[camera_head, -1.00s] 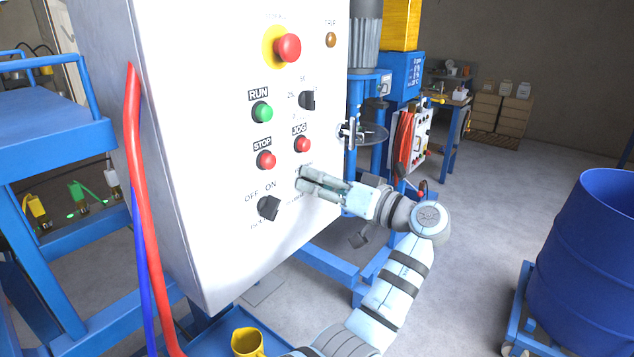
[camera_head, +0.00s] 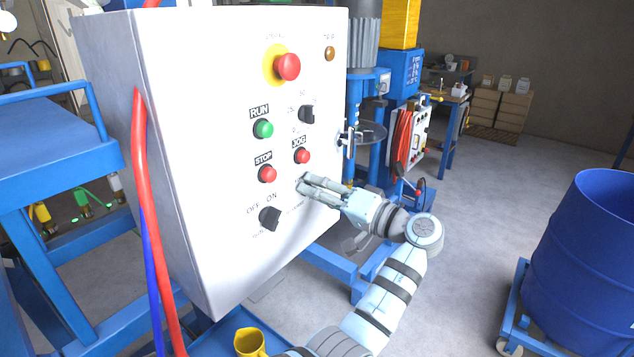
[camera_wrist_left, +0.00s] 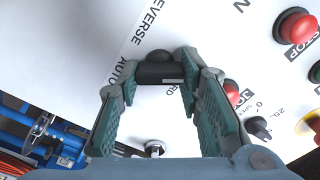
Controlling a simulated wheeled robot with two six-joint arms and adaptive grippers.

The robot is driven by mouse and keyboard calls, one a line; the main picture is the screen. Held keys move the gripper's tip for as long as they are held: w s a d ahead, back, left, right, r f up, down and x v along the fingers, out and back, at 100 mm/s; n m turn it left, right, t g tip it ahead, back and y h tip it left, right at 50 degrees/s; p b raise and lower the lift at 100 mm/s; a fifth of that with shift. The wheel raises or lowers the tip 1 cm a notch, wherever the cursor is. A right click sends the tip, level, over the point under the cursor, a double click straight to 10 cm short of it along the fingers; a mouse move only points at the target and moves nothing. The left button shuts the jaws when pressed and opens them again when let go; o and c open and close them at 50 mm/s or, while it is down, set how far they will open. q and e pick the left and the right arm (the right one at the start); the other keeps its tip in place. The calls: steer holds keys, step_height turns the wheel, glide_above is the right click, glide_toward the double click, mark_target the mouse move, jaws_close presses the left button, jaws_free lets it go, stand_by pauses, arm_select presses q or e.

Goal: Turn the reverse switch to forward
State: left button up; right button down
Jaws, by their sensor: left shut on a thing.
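The reverse switch is a black knob (camera_wrist_left: 160,68) on the white control panel (camera_head: 215,60), seen in the left wrist view between my fingertips. Printed words REVERSE, AUTO and a part-hidden word ending in RD stand around it. I cannot tell which word the knob points to. My left gripper (camera_head: 305,184) is at the panel's lower right, below the red JOG button (camera_head: 302,156). In the left wrist view its green-padded fingers (camera_wrist_left: 151,84) are shut on the knob. In the head view the fingers hide the knob. My right gripper is not in view.
A black ON/OFF knob (camera_head: 269,218), red STOP button (camera_head: 267,174), green RUN button (camera_head: 263,129) and red emergency button (camera_head: 287,66) share the panel. Red and blue hoses (camera_head: 146,200) hang at its left. A blue drum (camera_head: 590,255) stands at the right, with open floor between.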

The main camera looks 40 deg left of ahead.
arm_select(q)
steer(key=m+p, duration=0.3)
steer(key=shift+r+m, duration=0.15)
steer(key=shift+m, duration=0.25)
steer(key=shift+f+m+p, duration=0.2)
steer(key=shift+m+p, duration=1.1)
steer(key=shift+m, duration=0.2)
steer(key=o, duration=1.2)
steer(key=shift+c, duration=0.2)
steer(key=d, duration=1.2)
steer(key=shift+w, duration=0.15)
steer(key=shift+f, duration=0.1)
